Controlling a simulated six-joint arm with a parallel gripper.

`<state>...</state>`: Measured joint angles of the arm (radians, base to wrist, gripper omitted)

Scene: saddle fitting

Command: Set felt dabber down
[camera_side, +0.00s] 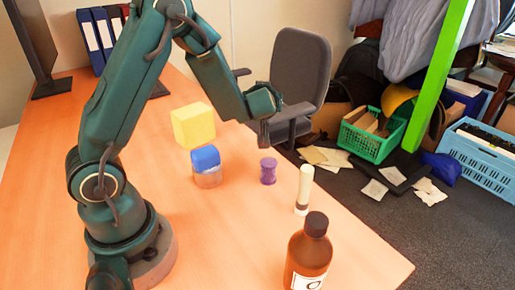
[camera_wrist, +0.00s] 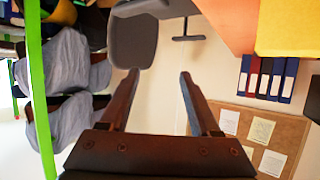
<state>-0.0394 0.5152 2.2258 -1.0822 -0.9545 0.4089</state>
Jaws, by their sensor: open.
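A slim cream cylinder with a dark band (camera_side: 304,188) stands upright on the table near its right edge; it looks like the felt dabber, though I cannot be sure. My gripper (camera_side: 264,135) is raised above the table, up and left of this cylinder in the side view, and apart from it. In the wrist view my gripper (camera_wrist: 159,77) shows two dark fingers spread apart with nothing between them. The cylinder does not show in the wrist view.
A purple spool-shaped piece (camera_side: 268,171) stands left of the cylinder. A brown bottle (camera_side: 310,255) stands in front. A blue-lidded jar (camera_side: 207,170) and a yellow block (camera_side: 193,125) are left. The orange table (camera_side: 240,230) is clear at front centre. A chair (camera_side: 299,75) stands behind.

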